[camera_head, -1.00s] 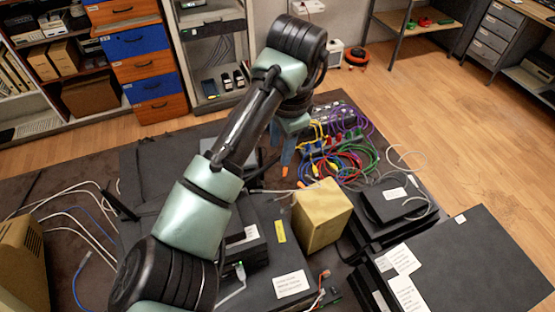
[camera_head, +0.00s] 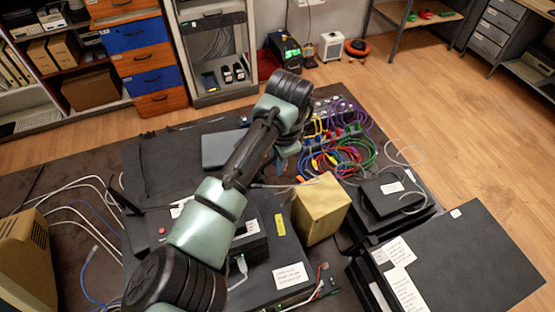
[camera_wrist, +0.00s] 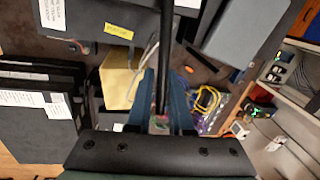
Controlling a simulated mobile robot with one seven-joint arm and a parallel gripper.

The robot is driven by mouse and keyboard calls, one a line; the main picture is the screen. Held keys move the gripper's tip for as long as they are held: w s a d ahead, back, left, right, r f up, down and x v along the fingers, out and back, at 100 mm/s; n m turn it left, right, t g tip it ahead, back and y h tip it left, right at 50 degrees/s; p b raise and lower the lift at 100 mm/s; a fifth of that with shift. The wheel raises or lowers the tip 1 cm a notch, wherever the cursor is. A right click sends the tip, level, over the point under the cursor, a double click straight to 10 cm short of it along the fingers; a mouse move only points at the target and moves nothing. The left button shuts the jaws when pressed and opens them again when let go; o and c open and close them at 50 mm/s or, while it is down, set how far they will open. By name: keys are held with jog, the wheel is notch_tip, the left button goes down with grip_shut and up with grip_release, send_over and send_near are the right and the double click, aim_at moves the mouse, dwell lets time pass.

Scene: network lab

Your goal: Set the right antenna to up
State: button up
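In the wrist view, a long thin black rod (camera_wrist: 164,40), which looks like an antenna, runs from the top edge down between the blue fingers of my gripper (camera_wrist: 166,95). The fingers stand close on both sides of it. I cannot tell whether they touch it. In the head view my arm hides the gripper and most of this spot. Another black antenna (camera_head: 124,198) stands tilted at the left side of the dark equipment. A flat black device with a white label (camera_head: 291,277) lies on the table, partly behind my arm.
A yellow box (camera_head: 321,208) stands right of my arm. Coloured cables (camera_head: 340,150) lie tangled behind it. Stacked black devices (camera_head: 455,265) fill the right front. A beige box (camera_head: 25,258) and loose white cables are at the left.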

grip_shut()
dwell(0.9)
jog(key=shift+r, duration=0.15)
jog(key=shift+s+a+r+t+h+p, duration=0.1)
jog(key=shift+a+r+t+h+p, duration=0.2)
jog(key=shift+r+h+p, duration=0.4)
jog(key=shift+s+a+r+t+h, duration=0.1)
jog(key=shift+a+r+t+h, duration=0.2)
jog(key=shift+h, duration=0.3)
jog(key=shift+s+a+r+t+h, duration=0.1)
jog(key=shift+a+r+h, duration=0.1)
jog(key=shift+r+h, duration=0.3)
jog(key=h, duration=0.1)
jog(key=a+r+h+b, duration=0.1)
jog(key=shift+s+a+r+n+t+h, duration=0.1)
jog(key=shift+s+a+n+t+h, duration=0.1)
jog(key=shift+n+t+h, duration=0.15)
jog(key=shift+s+a+r+t+h+b, duration=0.2)
jog(key=shift+a+r+t+h+b, duration=0.25)
jog(key=shift+a+h+b, duration=0.3)
jog(key=shift+s+a+r+t+h+b, duration=0.2)
jog(key=shift+a+r+h+b, duration=0.35)
jog(key=shift+h+b, duration=0.25)
